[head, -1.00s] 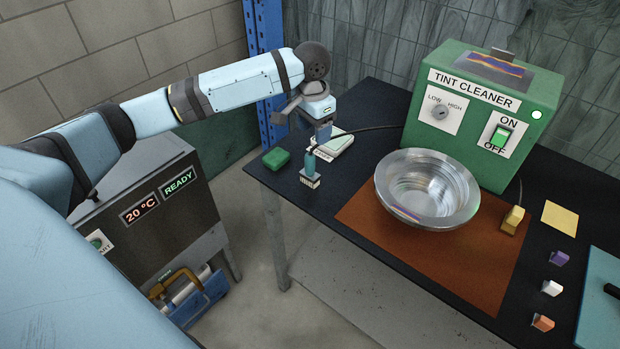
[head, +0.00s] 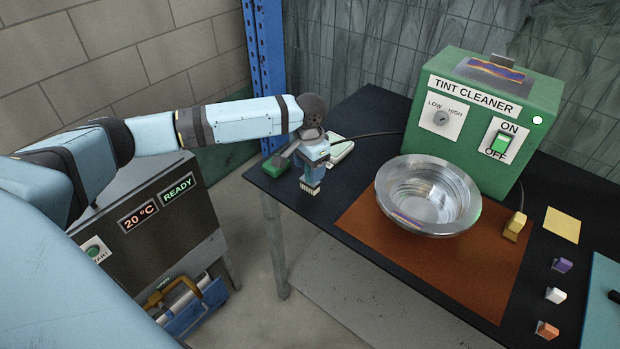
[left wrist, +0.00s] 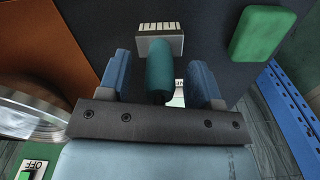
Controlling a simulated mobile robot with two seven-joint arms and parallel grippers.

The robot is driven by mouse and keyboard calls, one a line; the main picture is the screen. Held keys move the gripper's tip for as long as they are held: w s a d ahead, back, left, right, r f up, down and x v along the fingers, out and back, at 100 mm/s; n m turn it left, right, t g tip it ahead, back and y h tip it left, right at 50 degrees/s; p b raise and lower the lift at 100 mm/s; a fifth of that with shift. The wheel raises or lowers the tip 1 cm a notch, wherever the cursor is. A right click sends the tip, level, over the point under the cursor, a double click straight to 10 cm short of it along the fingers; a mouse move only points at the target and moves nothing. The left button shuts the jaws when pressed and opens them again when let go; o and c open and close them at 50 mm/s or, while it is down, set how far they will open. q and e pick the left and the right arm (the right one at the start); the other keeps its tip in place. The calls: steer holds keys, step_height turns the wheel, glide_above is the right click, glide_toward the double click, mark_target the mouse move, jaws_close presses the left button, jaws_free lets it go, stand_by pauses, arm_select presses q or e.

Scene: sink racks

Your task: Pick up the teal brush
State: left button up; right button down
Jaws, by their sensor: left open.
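The teal brush lies between the fingers of my left gripper in the left wrist view, with its teal handle (left wrist: 160,68) and pale bristle head (left wrist: 160,38) beyond the fingertips. My left gripper (left wrist: 158,82) is open, with one blue finger on each side of the handle and visible gaps to both. In the head view my left gripper (head: 313,160) is low over the far left corner of the table and hides most of the brush. Only the brush's bristle end (head: 310,187) shows there, below the gripper. My right gripper is not in view.
A green block (head: 275,168) is just left of the gripper, and a white device (head: 341,148) with a cable is behind it. A metal bowl (head: 426,200) on a brown mat (head: 370,250) and the green tint cleaner (head: 465,150) stand to the right.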

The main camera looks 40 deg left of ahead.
arm_select(q)
step_height(320, 180, down, 2)
steer(key=shift+f, duration=0.1)
steer(key=c, duration=1)
